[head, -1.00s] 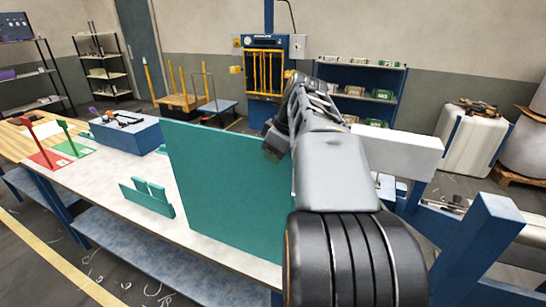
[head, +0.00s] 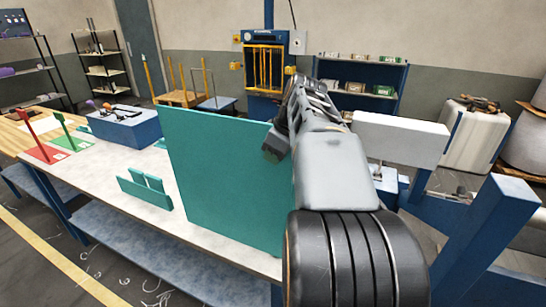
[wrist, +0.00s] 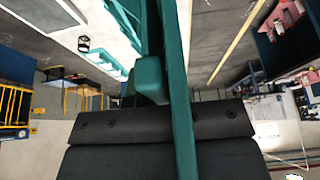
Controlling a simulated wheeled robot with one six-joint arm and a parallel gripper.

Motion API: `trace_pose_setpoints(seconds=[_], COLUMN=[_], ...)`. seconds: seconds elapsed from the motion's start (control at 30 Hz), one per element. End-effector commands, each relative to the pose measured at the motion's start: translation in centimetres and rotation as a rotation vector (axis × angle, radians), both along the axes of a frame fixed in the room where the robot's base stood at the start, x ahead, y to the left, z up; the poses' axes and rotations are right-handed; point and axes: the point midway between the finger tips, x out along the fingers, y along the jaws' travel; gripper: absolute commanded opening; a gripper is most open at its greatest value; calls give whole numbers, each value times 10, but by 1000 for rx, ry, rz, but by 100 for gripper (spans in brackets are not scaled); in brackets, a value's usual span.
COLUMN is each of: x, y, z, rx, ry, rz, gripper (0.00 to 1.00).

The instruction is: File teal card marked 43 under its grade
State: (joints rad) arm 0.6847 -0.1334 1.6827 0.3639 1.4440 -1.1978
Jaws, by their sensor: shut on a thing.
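A large teal card (head: 220,180) stands upright in the head view, over the pale worktable. No number shows on the side facing me. My gripper (head: 276,145) is shut on the card near its upper right edge. In the wrist view the teal card (wrist: 178,70) shows edge-on, running up from between the dark jaws (wrist: 165,130). A red flag post on a red plate (head: 45,154) and a green flag post on a green plate (head: 73,144) stand at the table's far left. Their small marks are not readable.
A low teal slotted piece (head: 146,191) lies on the worktable (head: 100,181), left of the card. A blue box (head: 125,127) with small items on top stands behind it. Blue framing (head: 490,230) stands at the right.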

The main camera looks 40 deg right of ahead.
Motion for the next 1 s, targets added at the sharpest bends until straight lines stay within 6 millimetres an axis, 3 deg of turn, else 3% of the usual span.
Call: trace_pose_setpoints(seconds=[0.07,0.1,0.37,0.73,1.0], x=[0,0,0,-2,-19], y=[0,0,0,-2,-11], z=[-6,-3,-3,5,51], rx=[0,-1,0,-1,-2], ry=[0,0,0,-2,-2], rz=[0,0,0,-2,-2], gripper=[0,20,45,46,46])
